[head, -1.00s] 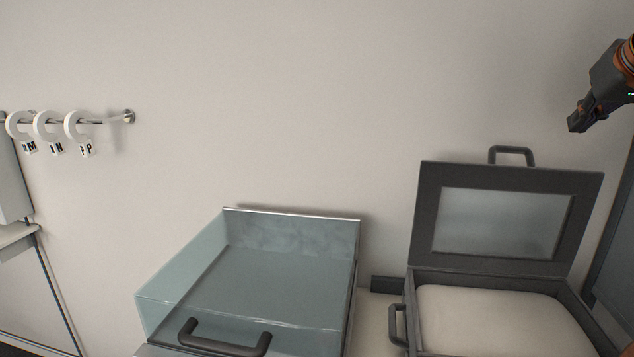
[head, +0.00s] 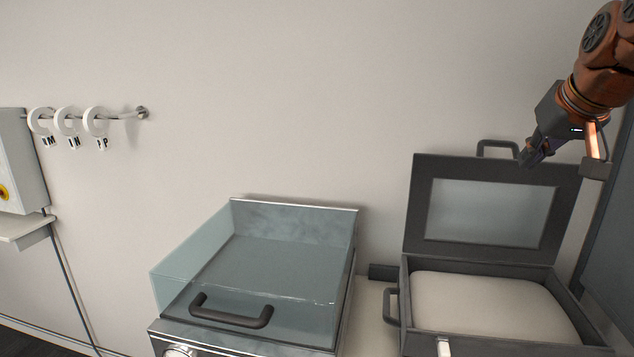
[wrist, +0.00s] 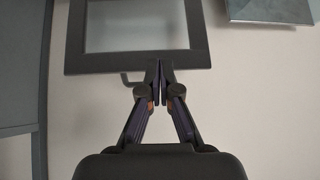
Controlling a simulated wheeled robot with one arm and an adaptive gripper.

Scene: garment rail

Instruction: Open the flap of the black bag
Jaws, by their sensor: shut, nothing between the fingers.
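No soft bag shows plainly. The black, boxy case (head: 393,339) at the right has a flap-like lid (head: 421,205) standing upright, with a pale window in it. A dark handle (head: 497,145) is on the lid's top edge. A pale cushion-like filling lies in the case's open body. My gripper (head: 533,152) is shut and empty, beside the right end of that handle in the head view. In the wrist view my gripper (wrist: 159,70) points at the lid's edge (wrist: 190,62), with the handle (wrist: 130,80) just left of the fingertips. I cannot tell whether they touch.
A glass-sided box (head: 252,318) with a dark handle stands left of the case. White rings (head: 95,122) with letter tags hang on a wall rail. A dark panel (head: 612,240) stands close on the right. The wall above the boxes is clear.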

